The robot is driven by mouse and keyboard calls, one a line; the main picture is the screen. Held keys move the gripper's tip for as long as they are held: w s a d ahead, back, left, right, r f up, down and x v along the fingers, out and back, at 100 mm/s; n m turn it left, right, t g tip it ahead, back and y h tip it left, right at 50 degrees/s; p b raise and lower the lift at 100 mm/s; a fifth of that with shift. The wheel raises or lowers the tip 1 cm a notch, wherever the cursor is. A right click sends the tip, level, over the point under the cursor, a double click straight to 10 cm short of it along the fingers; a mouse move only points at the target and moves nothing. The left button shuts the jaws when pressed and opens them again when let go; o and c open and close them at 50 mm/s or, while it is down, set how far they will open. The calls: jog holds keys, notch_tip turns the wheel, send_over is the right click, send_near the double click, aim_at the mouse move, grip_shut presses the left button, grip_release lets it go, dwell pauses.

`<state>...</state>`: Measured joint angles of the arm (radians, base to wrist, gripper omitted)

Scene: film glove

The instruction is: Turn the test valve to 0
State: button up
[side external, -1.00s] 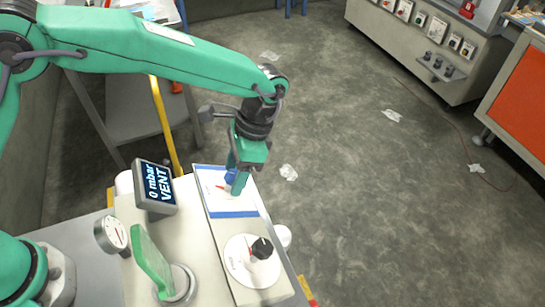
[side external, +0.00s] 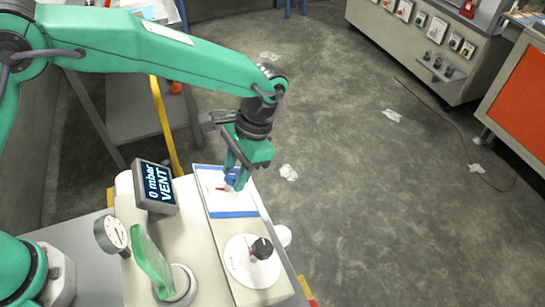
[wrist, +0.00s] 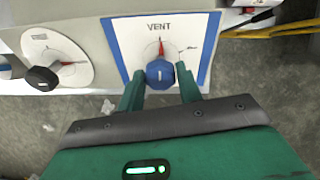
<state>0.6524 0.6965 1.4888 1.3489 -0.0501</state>
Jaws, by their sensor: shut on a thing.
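A blue knob (wrist: 160,74) sits on a white plate (wrist: 128,32) with blue side bands, marked VENT. In the wrist view, a red pointer above the knob points up towards the word VENT. My gripper (side external: 234,178) is shut on the blue knob, one finger on each side. In the side view, the fingers partly hide the knob (side external: 232,174). A black knob (side external: 262,248) stands on a round white dial (side external: 240,266) nearer the camera; this black knob also shows at left in the wrist view (wrist: 42,78). No label reading "test" is legible.
A display (side external: 155,187) reads 0 mbar VENT. A round gauge (side external: 111,234) and a clear green-tinted upright piece (side external: 152,262) stand on the bench, left of the dials. Yellow pipe (side external: 165,125) runs behind. Floor to the right is open, with scraps lying about.

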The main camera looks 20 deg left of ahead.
jog(key=shift+s+d+n, duration=0.15)
jog(key=shift+s+n, duration=0.05)
jog(key=shift+n, duration=0.1)
jog(key=o, duration=0.9)
jog(key=shift+o, duration=0.2)
jog(key=shift+w, duration=0.1)
jog(key=shift+w+r, duration=0.15)
jog(key=shift+r, duration=0.25)
jog(key=v, duration=0.7)
jog(key=shift+d, duration=0.1)
